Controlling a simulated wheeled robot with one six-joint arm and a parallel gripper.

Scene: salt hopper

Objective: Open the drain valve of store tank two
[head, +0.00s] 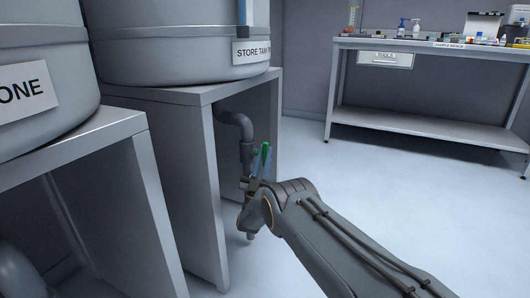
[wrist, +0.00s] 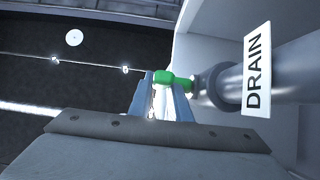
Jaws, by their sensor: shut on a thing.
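The valve's green handle (head: 266,150) is on this pipe; in the wrist view the green handle (wrist: 177,79) meets the pipe beside a white DRAIN label (wrist: 257,70). My gripper (head: 260,164) reaches in at the pipe. In the wrist view my gripper (wrist: 162,92) has its bluish fingers shut on the green handle. The fingers hide part of the handle.
The stand's side panel (head: 212,180) is close left of my gripper. Store tank one (head: 45,80) and its stand are at the left. A sample bench (head: 430,45) with bottles is at the back right. The pale floor between is clear.

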